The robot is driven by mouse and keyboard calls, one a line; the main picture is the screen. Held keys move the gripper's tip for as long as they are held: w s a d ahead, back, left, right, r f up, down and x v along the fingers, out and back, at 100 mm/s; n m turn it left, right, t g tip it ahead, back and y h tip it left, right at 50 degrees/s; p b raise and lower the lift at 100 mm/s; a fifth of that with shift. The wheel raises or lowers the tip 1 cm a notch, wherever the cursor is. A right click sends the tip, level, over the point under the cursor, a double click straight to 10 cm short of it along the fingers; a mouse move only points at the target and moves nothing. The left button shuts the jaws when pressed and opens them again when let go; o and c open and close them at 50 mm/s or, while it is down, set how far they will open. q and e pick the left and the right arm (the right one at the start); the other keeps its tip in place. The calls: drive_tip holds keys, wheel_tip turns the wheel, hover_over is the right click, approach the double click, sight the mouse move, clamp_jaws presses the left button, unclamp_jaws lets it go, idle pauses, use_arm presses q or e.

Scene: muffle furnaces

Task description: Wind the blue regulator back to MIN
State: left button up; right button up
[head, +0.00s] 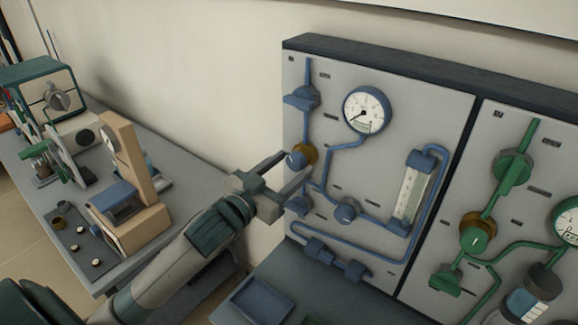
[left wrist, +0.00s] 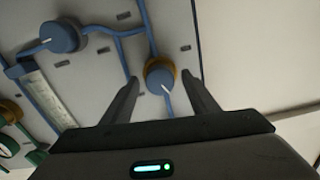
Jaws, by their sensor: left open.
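The blue regulator (head: 296,159) is a round blue knob on a brass body, mounted on the blue pipe at the left of the grey panel. My left gripper (head: 298,164) is open, with one finger on each side of the knob. In the left wrist view the fingers of the gripper (left wrist: 158,77) stand apart from the knob with gaps. A white dial gauge (head: 367,109) sits up and right of it. My right gripper is not in view.
Another blue knob (head: 346,211) and a flow tube (head: 411,194) are to the right on the panel. A green-piped panel (head: 515,170) adjoins it. A side bench (head: 110,268) with instruments stands at the left. A blue tray (head: 252,300) lies below the panel.

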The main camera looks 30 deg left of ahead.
use_arm(q)
drive_tip(key=c, duration=1)
drive_tip(key=shift+c, duration=0.2)
